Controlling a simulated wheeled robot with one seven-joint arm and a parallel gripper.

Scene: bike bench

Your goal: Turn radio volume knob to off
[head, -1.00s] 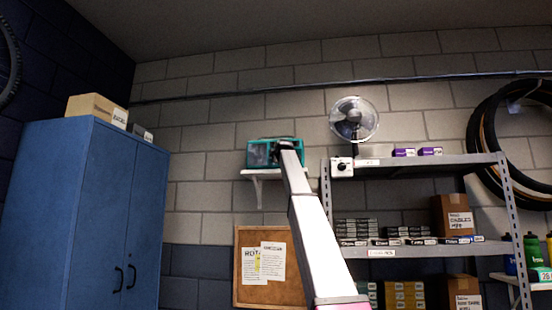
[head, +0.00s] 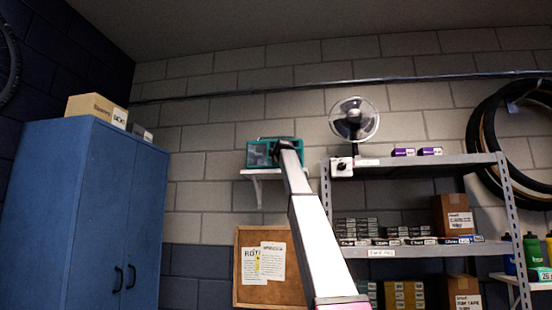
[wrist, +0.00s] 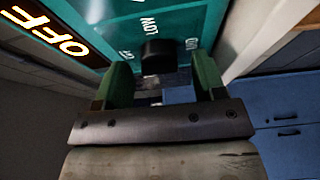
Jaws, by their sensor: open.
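The teal radio (head: 258,154) sits on a small white wall shelf. In the wrist view its teal face (wrist: 120,12) fills the top, with white lettering including "LOW" around a dark knob (wrist: 158,56). A lit display (wrist: 45,32) on the radio reads "OFF". My gripper (wrist: 160,66) is open, with its green fingers on either side of the knob and a visible gap to each side. I cannot tell how far the fingertips reach along the knob. In the head view my gripper (head: 285,146) is at the radio's right part and hides some of it.
The white shelf (head: 250,172) is under the radio. To the right stands a metal rack (head: 440,160) with a fan (head: 353,119) and boxes. A blue cabinet (head: 80,210) is at the left. A corkboard (head: 262,293) hangs below the radio.

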